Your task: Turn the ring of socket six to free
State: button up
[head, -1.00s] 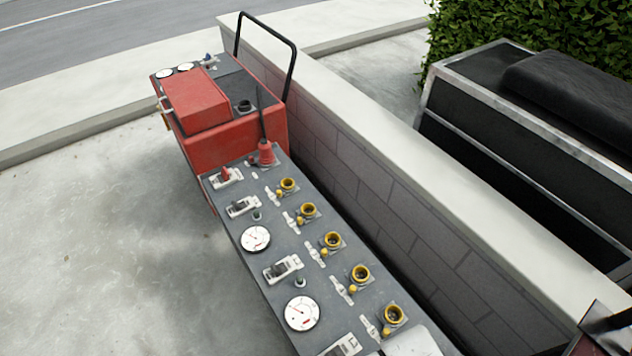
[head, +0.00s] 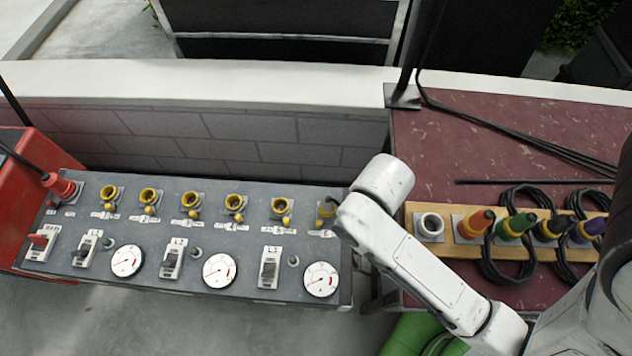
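A grey panel (head: 205,262) carries a row of yellow ring sockets along its back edge. From left to right they include a first (head: 109,194), a middle one (head: 234,204) and one near the right end (head: 280,207). The rightmost yellow socket (head: 325,211) is partly covered by my white arm. Each has a small label plate in front, too small to read, so I cannot tell which is socket six or how its ring is turned. My gripper is not seen; my arm links reach from the lower right toward the panel's right end.
A dark red table (head: 450,120) at right holds a wooden rack (head: 460,243) of coloured plugs with coiled black cables. A low wall (head: 230,140) runs behind.

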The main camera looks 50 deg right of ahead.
aim_at(319, 223)
jog(key=k+j+u, duration=0.1)
jog(key=j+u, duration=0.75)
jog(key=u, duration=0.15)
jog(key=k+j+z, duration=0.15)
jog(key=j, duration=0.25)
jog(key=j+z, duration=0.2)
jog(key=z, duration=0.25)
jog(key=k+j+z, duration=0.1)
jog(key=z, duration=0.35)
jog(key=k+j+z, duration=0.1)
jog(key=j+z, duration=0.15)
jog(key=z, duration=0.2)
jog(key=k+j+z, duration=0.1)
jog(key=z, duration=0.35)
jog(key=i+j+z, duration=0.2)
jog(key=j, duration=0.45)
jog(key=j+z, duration=0.15)
jog(key=j, duration=0.5)
jog(key=i+l, duration=0.1)
jog(key=i, duration=0.35)
